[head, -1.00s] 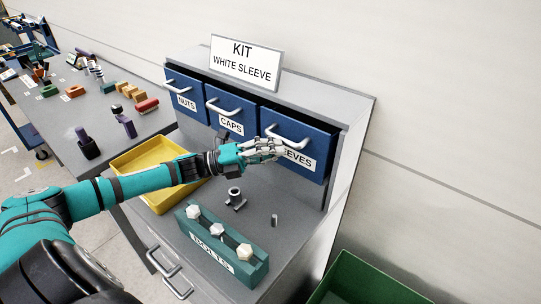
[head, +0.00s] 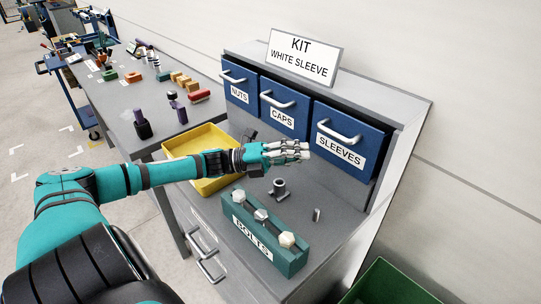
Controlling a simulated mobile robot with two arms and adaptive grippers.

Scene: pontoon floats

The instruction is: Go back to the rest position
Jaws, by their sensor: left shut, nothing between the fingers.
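My left gripper (head: 300,151) is shut and empty. My right gripper is not in view.
Three blue drawers stand behind: NUTS (head: 237,82), CAPS (head: 283,104) and SLEEVES (head: 345,137), under a KIT WHITE SLEEVE sign (head: 303,56). A grey flanged part (head: 279,189), small pin (head: 316,214) and teal BOLTS block (head: 279,250) stand on the top. A green bin (head: 385,284) is lower right.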

